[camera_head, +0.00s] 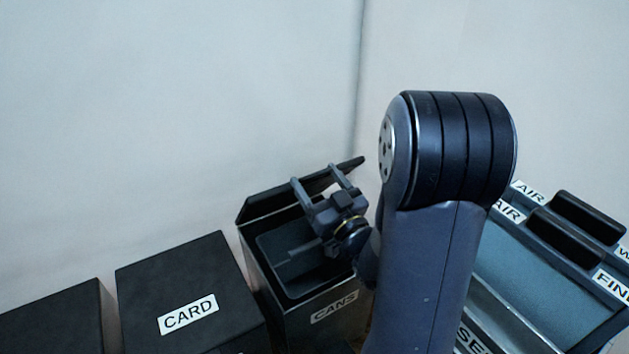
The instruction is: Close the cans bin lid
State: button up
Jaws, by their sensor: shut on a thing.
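The cans bin (262,262) is a dark box with a white CANS label on its front, right of the card bin. Its dark lid (262,203) stands raised at the back edge, and the bin's grey inside shows from above. My gripper (316,176) is over the bin's back right part, with its two fingers at the lid and shut on it. The exact contact is small and partly hidden by the fingers. My arm hides the bin's right side.
The card bin (190,275), with its lid down, stands close on the left. Another dark closed bin (52,318) is further left. A unit with AIR labels (545,285) stands at the right, behind my arm. A pale wall is behind.

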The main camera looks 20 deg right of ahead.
jog(key=shift+s+f, duration=0.15)
jog(key=shift+f, duration=0.2)
jog(key=o, duration=1.4)
jog(key=shift+r, duration=0.2)
notch_tip(320, 180, up, 10)
jog(key=p, duration=0.4)
jog(key=shift+f, duration=0.25)
notch_tip(320, 180, down, 10)
jog(key=b, duration=0.4)
jog(key=shift+r, duration=0.15)
jog(key=shift+w+r, duration=0.15)
jog(key=shift+w, duration=0.05)
